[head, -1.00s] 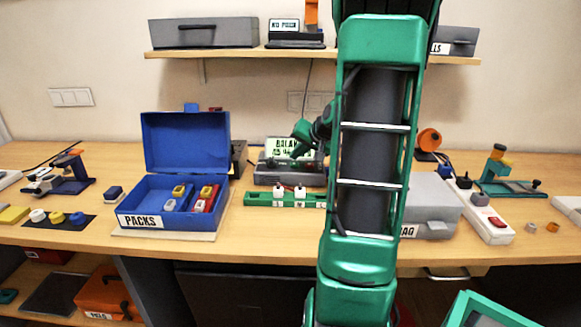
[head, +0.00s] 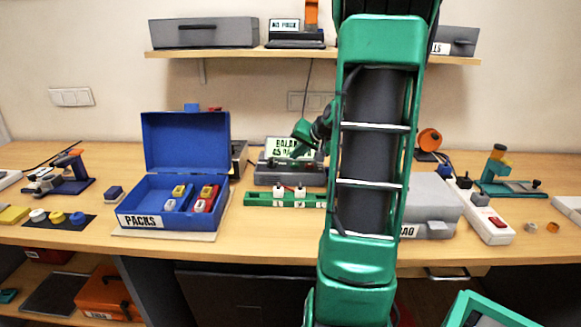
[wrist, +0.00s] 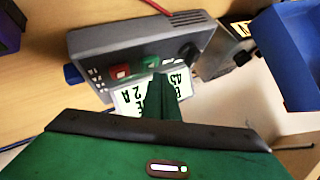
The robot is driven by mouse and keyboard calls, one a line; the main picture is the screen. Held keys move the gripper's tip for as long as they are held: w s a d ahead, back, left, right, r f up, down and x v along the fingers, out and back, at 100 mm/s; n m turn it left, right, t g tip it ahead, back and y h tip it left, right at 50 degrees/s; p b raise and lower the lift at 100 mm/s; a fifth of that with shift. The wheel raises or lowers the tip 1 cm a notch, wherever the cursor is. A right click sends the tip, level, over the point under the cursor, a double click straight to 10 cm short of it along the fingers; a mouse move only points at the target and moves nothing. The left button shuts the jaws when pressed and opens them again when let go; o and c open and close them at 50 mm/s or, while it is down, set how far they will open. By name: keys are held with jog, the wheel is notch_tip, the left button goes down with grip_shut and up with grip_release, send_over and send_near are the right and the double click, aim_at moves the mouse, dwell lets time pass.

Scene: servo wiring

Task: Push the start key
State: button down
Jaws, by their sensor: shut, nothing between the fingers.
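The grey charger unit (head: 290,177) stands at the back of the bench with a lit text screen (head: 281,147). In the wrist view, its panel (wrist: 95,47) carries a red key (wrist: 119,71), a green key (wrist: 150,62) and a black knob (wrist: 188,51). My gripper (wrist: 158,80) is shut and empty, its fingertips at the near edge of the green key. I cannot tell whether they touch it. My gripper also shows in the head view (head: 297,153), in front of the screen. Labels on the keys are too small to read.
An open blue box (head: 140,221) marked PACKS stands to the left with several packs inside. A green rack (head: 262,199) sits in front of the unit. A grey case (head: 432,205) is at right. A shelf (head: 220,54) hangs above.

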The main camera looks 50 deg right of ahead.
aim_at(297, 165)
jog(key=shift+f, duration=0.15)
jog(key=shift+f, duration=0.2)
jog(key=shift+f, duration=0.55)
dwell(1.0)
jog(key=shift+r, duration=0.95)
jog(key=shift+r, duration=0.1)
jog(key=shift+r, duration=2.45)
jog(key=shift+a, duration=0.1)
